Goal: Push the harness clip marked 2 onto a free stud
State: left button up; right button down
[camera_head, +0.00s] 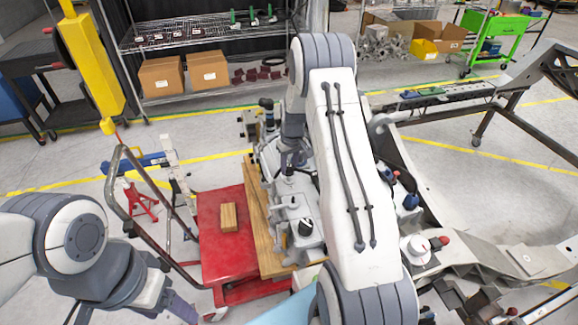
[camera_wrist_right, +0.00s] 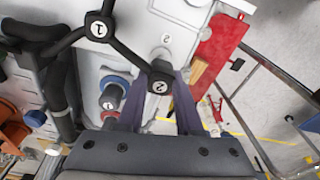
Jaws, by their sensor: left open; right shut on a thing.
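The black harness clip marked 2 (camera_wrist_right: 160,86) is between the purple fingers of my right gripper (camera_wrist_right: 164,78), which is shut on it. A black cable joins it to a clip marked 1 (camera_wrist_right: 98,28) at upper left. Behind the held clip is the pale chassis plate (camera_wrist_right: 140,40), with a printed 2 and a pale round stud-like part (camera_wrist_right: 160,54). I cannot tell whether the clip touches it. In the head view my right arm hides the clip. My left gripper (camera_head: 180,309) is open and empty at the bottom left, partly cut off.
A blue-ringed knob (camera_wrist_right: 114,80) and a round part marked 1 (camera_wrist_right: 108,102) sit left of the held clip. A red cart (camera_head: 222,262) bearing a wooden block (camera_head: 229,217) stands left of the chassis. A metal tube frame (camera_head: 118,190) stands near my left arm.

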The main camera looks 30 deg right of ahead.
jog(key=shift+f, duration=0.1)
dwell(0.4)
jog(key=shift+f+b, duration=0.75)
jog(key=shift+f, duration=0.2)
jog(key=shift+f+b, duration=0.35)
jog(key=shift+f, duration=0.15)
jog(key=c, duration=0.5)
grip_release()
jog(key=shift+r, duration=0.1)
jog(key=shift+r+p, duration=2.05)
jog(key=shift+r, duration=0.95)
